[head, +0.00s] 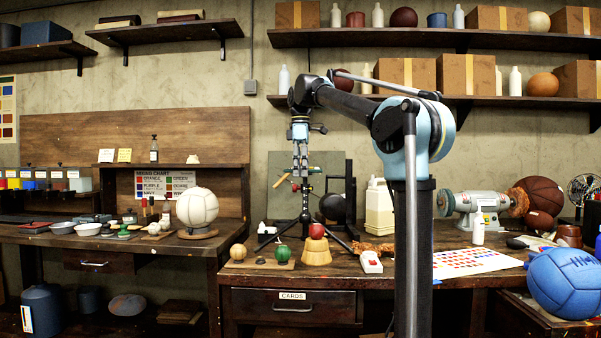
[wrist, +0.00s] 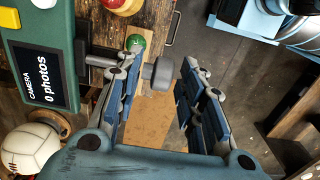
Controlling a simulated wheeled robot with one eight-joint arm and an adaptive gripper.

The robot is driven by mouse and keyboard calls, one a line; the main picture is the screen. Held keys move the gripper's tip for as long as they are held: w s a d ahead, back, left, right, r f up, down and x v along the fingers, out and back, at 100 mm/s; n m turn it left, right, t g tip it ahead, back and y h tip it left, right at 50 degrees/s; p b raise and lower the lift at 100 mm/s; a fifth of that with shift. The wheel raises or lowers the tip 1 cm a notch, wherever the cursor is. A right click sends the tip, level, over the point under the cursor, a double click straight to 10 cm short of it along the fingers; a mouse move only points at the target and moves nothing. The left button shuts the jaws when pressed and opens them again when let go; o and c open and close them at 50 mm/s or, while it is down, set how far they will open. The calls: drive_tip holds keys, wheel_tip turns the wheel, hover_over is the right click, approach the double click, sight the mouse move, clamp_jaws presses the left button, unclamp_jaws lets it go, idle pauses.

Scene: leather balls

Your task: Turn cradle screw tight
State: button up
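The cradle screw is a grey round knob (wrist: 158,73) on a short stem, in the wrist view. Its stem comes from a bracket beside a green camera body (wrist: 62,22). The camera's dark screen (wrist: 38,77) reads "CAMERA 0 photos". My gripper (wrist: 163,58) is open, with one blue-and-grey finger on each side of the knob and clear space at the right finger. Whether the left finger touches the stem I cannot tell. In the head view my gripper (head: 301,170) hangs over the workbench by a black tripod (head: 305,205); the knob cannot be made out there.
On the bench (head: 390,266) stand a green ball (head: 282,253), a red ball (head: 316,231) on a wooden block (head: 316,252) and a cream jug (head: 380,208). A white ball (head: 197,207) sits on the left bench. Open floor shows right of the fingers in the wrist view.

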clamp_jaws()
drive_tip(key=shift+d+y, duration=0.2)
drive_tip(key=shift+y, duration=0.9)
unclamp_jaws()
drive_tip(key=shift+r, duration=0.2)
